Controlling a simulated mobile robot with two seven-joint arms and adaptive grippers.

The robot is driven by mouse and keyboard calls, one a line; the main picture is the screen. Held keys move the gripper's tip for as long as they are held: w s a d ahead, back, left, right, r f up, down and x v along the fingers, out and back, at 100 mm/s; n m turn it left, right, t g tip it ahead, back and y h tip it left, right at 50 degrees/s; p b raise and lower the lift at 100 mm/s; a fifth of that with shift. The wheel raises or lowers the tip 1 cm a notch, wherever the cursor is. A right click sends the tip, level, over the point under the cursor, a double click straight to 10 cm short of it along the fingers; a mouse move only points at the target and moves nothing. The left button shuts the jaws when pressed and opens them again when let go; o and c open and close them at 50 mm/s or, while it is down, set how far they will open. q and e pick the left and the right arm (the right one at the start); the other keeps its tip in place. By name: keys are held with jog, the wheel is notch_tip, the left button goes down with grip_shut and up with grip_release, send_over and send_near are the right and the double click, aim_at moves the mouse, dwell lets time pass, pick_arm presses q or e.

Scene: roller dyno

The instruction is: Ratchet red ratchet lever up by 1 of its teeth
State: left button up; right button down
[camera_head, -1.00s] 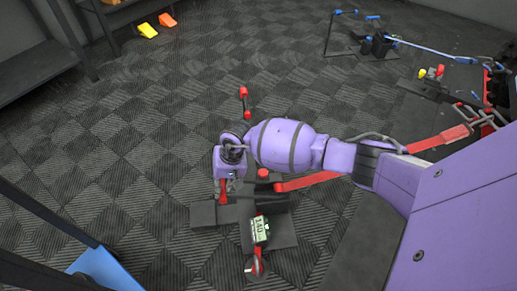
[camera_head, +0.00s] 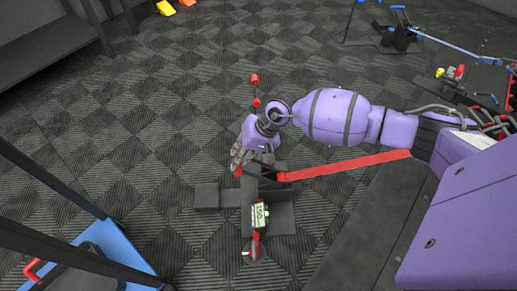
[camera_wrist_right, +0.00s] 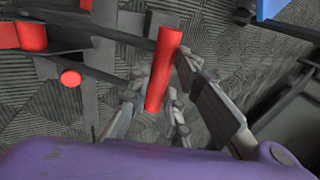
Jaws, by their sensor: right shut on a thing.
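The red ratchet lever (camera_wrist_right: 163,68) runs as a red cylindrical grip between the fingers of my right gripper (camera_wrist_right: 155,108) in the wrist view. In the head view, my right gripper (camera_head: 240,159) is shut around the lever end, and only a small red bit of it (camera_head: 237,171) shows below the fingers. The rest of the lever and its teeth are hidden by the gripper and wrist. A red strap (camera_head: 345,166) runs right from the ratchet area. My left gripper is not in view.
A dark base block (camera_head: 207,196) and a small green display (camera_head: 260,216), apparently reading 150, stand just below the gripper. A blue-edged frame (camera_head: 120,255) is at lower left. The checkered floor at upper left is largely clear.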

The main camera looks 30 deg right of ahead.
jog(key=shift+s+d, duration=0.3)
jog(key=shift+d, duration=0.55)
jog(key=shift+s+f, duration=0.1)
jog(key=c, duration=1.6)
grip_release()
jog(key=shift+d, duration=0.1)
jog(key=shift+a+r, duration=0.2)
jog(key=shift+a, duration=0.1)
jog(key=v, duration=1.2)
jog(key=shift+w, duration=0.2)
